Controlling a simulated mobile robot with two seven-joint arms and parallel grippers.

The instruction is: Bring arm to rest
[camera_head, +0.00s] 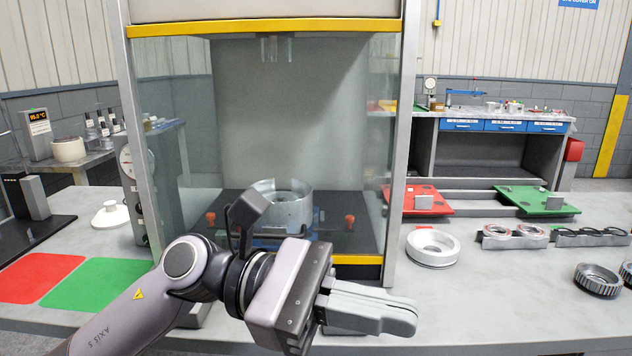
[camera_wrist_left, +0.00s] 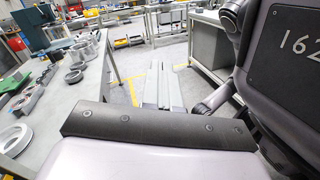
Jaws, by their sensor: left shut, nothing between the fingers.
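My left arm comes in from the lower left in the head view. Its gripper (camera_head: 372,308) is in front of the press enclosure, over the front part of the grey bench, pointing right. The fingers are shut together with nothing between them. In the left wrist view the gripper's fingers (camera_wrist_left: 163,88) point away over the floor beside the bench. My right gripper does not show in the head view.
The glass-sided press (camera_head: 262,27) holds a metal ring housing (camera_head: 283,204). A white ring (camera_head: 433,248), geared rings (camera_head: 597,279), and red (camera_head: 418,200) and green (camera_head: 538,200) plates lie to the right. Red (camera_head: 38,277) and green (camera_head: 97,284) mats lie left.

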